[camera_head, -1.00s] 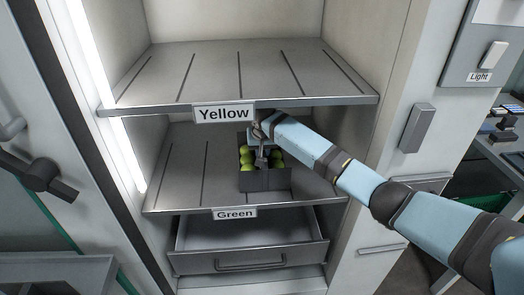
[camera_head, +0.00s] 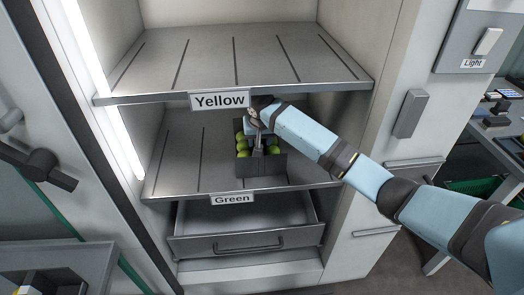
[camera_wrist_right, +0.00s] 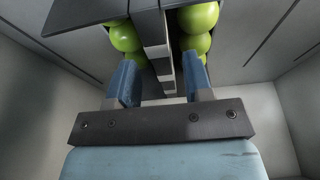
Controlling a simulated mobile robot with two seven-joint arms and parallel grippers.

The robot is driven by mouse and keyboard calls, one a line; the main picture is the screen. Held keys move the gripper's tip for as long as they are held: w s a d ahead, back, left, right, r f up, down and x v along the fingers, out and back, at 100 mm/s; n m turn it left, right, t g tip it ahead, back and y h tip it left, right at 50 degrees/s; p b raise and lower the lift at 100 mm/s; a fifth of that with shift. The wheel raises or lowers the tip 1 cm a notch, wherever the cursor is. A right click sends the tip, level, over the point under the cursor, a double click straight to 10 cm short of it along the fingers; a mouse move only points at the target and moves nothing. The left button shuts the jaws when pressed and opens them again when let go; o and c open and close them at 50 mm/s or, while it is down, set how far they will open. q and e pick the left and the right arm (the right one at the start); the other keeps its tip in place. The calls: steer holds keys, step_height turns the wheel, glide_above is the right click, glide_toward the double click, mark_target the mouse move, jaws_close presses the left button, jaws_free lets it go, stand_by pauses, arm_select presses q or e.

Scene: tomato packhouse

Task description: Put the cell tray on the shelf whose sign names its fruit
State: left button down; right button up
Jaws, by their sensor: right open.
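The dark grey cell tray (camera_head: 262,166) holds several green tomatoes (camera_head: 242,143) in two rows with a bar between them. It rests on the lower shelf (camera_head: 185,170), whose sign reads "Green" (camera_head: 232,199). My right gripper (camera_head: 258,136) reaches in over the tray from the right. In the right wrist view its two blue fingers (camera_wrist_right: 163,78) stand open on either side of the tray's central bar (camera_wrist_right: 154,28), with small gaps showing. Green tomatoes (camera_wrist_right: 198,18) lie on both sides there. The arm hides part of the tray. My left gripper is not in view.
The upper shelf (camera_head: 240,60) with the sign "Yellow" (camera_head: 219,101) is empty and lies close above my right wrist. An open, empty drawer (camera_head: 248,240) sticks out below. The lower shelf is free to the left of the tray.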

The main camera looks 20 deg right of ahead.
steer(key=s+a+f+n+t+y, duration=0.1)
steer(key=s+a+f, duration=0.25)
steer(key=s, duration=0.35)
steer(key=s+a+f+n+t+y, duration=0.1)
steer(key=s+a+f+n+y, duration=0.15)
steer(key=s+f, duration=0.35)
steer(key=s+a+f+t+y, duration=0.1)
steer(key=s+a+f, duration=0.25)
steer(key=s, duration=0.45)
steer(key=s+d+n+t, duration=0.1)
steer(key=s+t, duration=0.3)
steer(key=s, duration=1.3)
steer(key=shift+s+d+r+n+t+p, duration=0.15)
steer(key=shift+s+r+n+t+p, duration=0.25)
steer(key=shift+n, duration=0.35)
steer(key=shift+w+r, duration=0.1)
